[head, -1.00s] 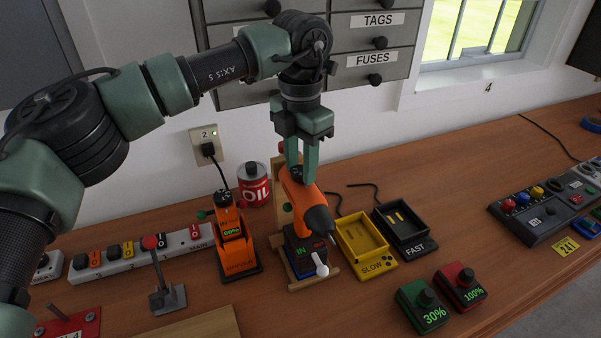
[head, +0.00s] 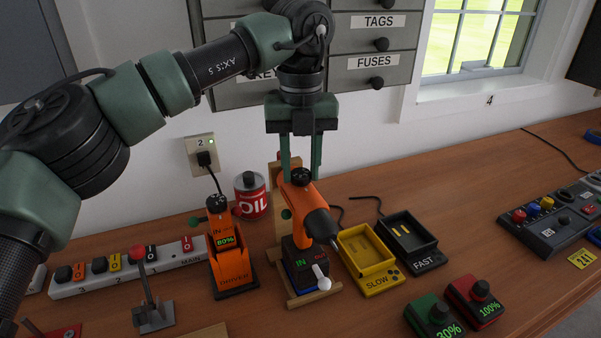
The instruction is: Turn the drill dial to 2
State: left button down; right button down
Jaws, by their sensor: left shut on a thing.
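The orange drill (head: 298,205) stands in a wooden stand (head: 312,297) on the bench, its dark chuck pointing to the lower right. A black dial (head: 300,176) sits on top of the drill. My left gripper (head: 301,172) comes down from above, with one finger on each side of the dial, and is shut on it. The dial's markings are too small to read. The drill's dark base shows IN in green and OUT in red, with a white lever at its front. My right gripper is not in view.
A yellow SLOW tray (head: 382,284) and a black FAST tray (head: 429,262) stand right of the drill. An orange device reading 80% (head: 231,264) and a red OIL can (head: 252,209) stand left. Green and red dial boxes (head: 433,321) sit in front. Drawers are behind.

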aim_at(300, 173)
pick_arm(q)
jog(key=shift+n+b, duration=0.8)
jog(key=shift+n, duration=1.4)
jog(key=shift+r, duration=0.1)
jog(key=c, duration=1)
grip_release()
jog(key=shift+o, duration=0.2)
notch_tip(300, 173, up, 8)
jog(key=shift+f, duration=0.1)
